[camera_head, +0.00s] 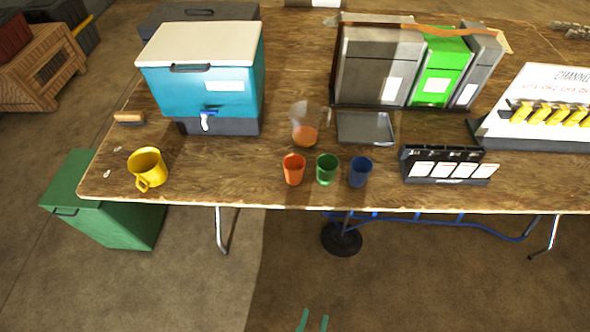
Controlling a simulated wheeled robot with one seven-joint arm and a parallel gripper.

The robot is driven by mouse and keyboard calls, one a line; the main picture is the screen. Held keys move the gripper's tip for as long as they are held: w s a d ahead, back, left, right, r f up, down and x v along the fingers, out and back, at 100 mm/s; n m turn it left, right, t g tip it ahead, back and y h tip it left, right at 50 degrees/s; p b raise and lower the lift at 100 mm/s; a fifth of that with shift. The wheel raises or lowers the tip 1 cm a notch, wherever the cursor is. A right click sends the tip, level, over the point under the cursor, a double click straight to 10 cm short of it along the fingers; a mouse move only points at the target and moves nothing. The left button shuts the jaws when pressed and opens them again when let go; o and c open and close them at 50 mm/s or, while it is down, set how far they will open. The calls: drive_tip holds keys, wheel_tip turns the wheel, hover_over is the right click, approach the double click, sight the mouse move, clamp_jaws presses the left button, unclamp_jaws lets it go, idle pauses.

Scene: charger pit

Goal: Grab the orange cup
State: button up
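The orange cup (293,169) stands upright near the front edge of the wooden table (230,185). It is the leftmost of three small cups in a row, with a green cup (327,169) close to its right and a blue cup (360,172) beyond that. The rest of my gripper is out of view.
A clear pitcher (306,127) with orange liquid stands just behind the orange cup. A yellow mug (147,169), a blue cooler (205,80), a metal tray (365,128) and a black card rack (447,165) are also on the table. The tabletop between mug and orange cup is clear.

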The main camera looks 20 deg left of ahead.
idle(0.4)
drive_tip(key=o, duration=0.7)
drive_tip(key=shift+w+f, duration=0.1)
drive_tip(key=shift+w, duration=0.1)
drive_tip(key=o, duration=0.6)
drive_tip(key=shift+g+y, duration=0.3)
drive_tip(key=shift+g, duration=0.2)
drive_tip(key=x, duration=0.3)
drive_tip(key=f+x, duration=0.1)
drive_tip(key=x, duration=0.6)
drive_tip(key=shift+s+a+f, duration=0.1)
drive_tip(key=shift+a+f, duration=0.3)
drive_tip(key=shift+f, duration=0.05)
drive_tip(key=n+g+y, duration=0.4)
drive_tip(key=n+y, duration=0.1)
approach(298, 173)
drive_tip(key=x, duration=0.8)
drive_tip(key=shift+w, duration=0.2)
drive_tip(key=shift+a+r+x, duration=0.1)
drive_tip(key=shift+a+x, duration=0.05)
drive_tip(key=shift+x, duration=0.7)
drive_tip(key=shift+a+r+x, duration=0.1)
drive_tip(key=shift+a+x, duration=0.05)
drive_tip(key=shift+x, duration=0.75)
drive_tip(key=shift+a+r+x, duration=0.1)
drive_tip(key=shift+a+x, duration=0.05)
drive_tip(key=shift+x, duration=0.7)
